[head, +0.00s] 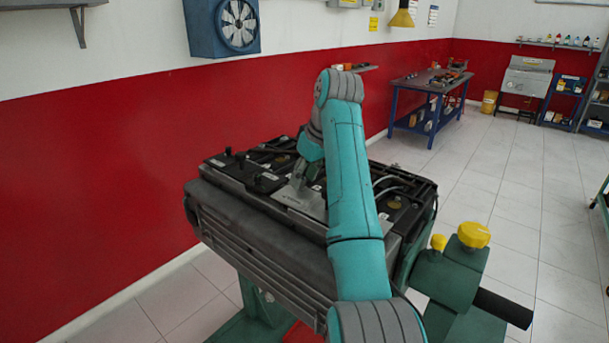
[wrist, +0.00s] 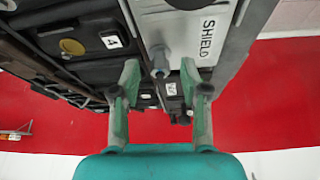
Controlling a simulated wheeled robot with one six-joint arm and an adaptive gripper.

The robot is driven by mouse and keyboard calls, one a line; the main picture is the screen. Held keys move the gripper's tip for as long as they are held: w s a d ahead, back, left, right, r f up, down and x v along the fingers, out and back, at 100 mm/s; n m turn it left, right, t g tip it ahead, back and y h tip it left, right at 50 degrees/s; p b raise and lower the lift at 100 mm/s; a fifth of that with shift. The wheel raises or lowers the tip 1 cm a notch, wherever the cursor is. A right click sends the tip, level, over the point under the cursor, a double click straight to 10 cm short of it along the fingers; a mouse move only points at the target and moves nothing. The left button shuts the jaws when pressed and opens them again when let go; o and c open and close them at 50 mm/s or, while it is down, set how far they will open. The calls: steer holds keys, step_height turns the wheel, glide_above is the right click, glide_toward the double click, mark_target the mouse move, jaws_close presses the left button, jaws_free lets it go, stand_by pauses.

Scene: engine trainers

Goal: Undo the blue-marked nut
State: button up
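In the wrist view my gripper (wrist: 160,75) is open, with one finger on each side of a small grey-blue stud or nut (wrist: 160,62). The fingertips look apart from it on both sides; I cannot tell the depth. This piece sits beside a pale metal plate marked "SHIELD" (wrist: 207,38). I cannot make out a clear blue mark on it. In the head view my gripper (head: 304,178) reaches down to the top of the engine (head: 270,245) near the plate, and my arm hides part of the engine top. The nut does not show there.
The engine sits on a green stand (head: 440,285) with a yellow knob (head: 473,235) at its right. A red and white wall (head: 90,170) runs close behind and to the left. A blue workbench (head: 430,95) stands farther back.

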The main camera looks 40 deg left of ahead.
mark_target(305, 190)
step_height(305, 190, up, 10)
stand_by(0.6)
stand_by(0.4)
